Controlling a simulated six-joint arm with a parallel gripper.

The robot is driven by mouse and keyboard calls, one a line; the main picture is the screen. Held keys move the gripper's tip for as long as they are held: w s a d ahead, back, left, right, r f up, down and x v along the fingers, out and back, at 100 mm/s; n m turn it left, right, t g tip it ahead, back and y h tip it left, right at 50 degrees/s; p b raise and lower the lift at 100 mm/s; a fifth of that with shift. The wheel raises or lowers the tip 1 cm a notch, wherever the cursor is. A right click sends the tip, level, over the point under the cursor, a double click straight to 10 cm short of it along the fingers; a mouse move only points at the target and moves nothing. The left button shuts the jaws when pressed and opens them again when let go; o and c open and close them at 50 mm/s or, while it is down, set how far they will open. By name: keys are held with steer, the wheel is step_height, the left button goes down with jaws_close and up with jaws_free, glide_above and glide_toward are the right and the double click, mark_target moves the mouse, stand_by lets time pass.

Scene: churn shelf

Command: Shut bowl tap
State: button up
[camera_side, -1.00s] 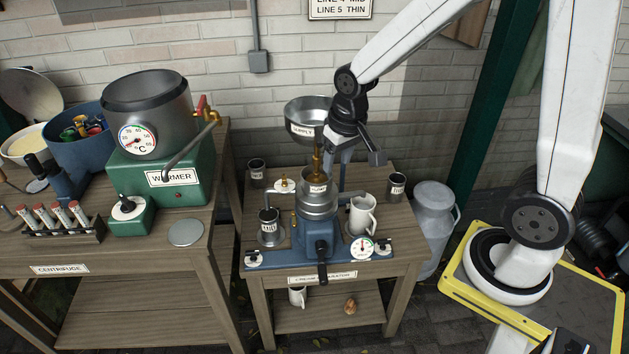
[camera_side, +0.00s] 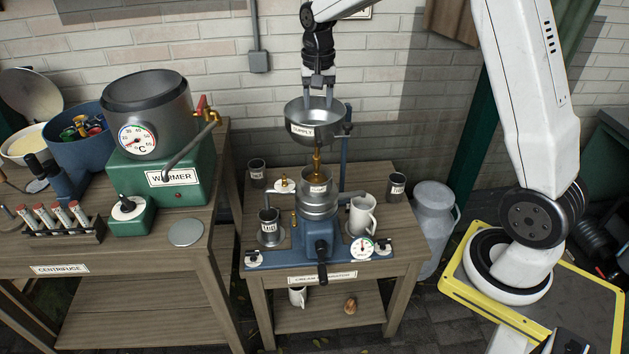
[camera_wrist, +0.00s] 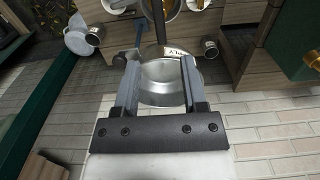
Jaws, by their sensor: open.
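The steel supply bowl (camera_side: 301,130), labelled SUPPLY, stands over the blue separator (camera_side: 318,238) on a post. Its brass tap (camera_side: 317,157) hangs below the bowl, above the separator's labelled top cup. The tap is small here, and I cannot tell how its handle is turned. My gripper (camera_side: 322,86) points down just above the bowl's back rim, fingers apart and empty. In the wrist view my gripper (camera_wrist: 160,62) has its two fingers on either side of the bowl (camera_wrist: 162,82), with a clear gap between them. The tap is not clear in that view.
A white jug (camera_side: 362,215) and a metal cup (camera_side: 269,226) flank the separator. Small dark cans (camera_side: 397,187) stand at the table's back corners. The green warmer (camera_side: 160,172) is on the left table. A milk can (camera_side: 434,215) stands at right. The brick wall is close behind.

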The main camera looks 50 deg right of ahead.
mark_target(318, 132)
steer(key=shift+f, duration=3.9)
jaws_close()
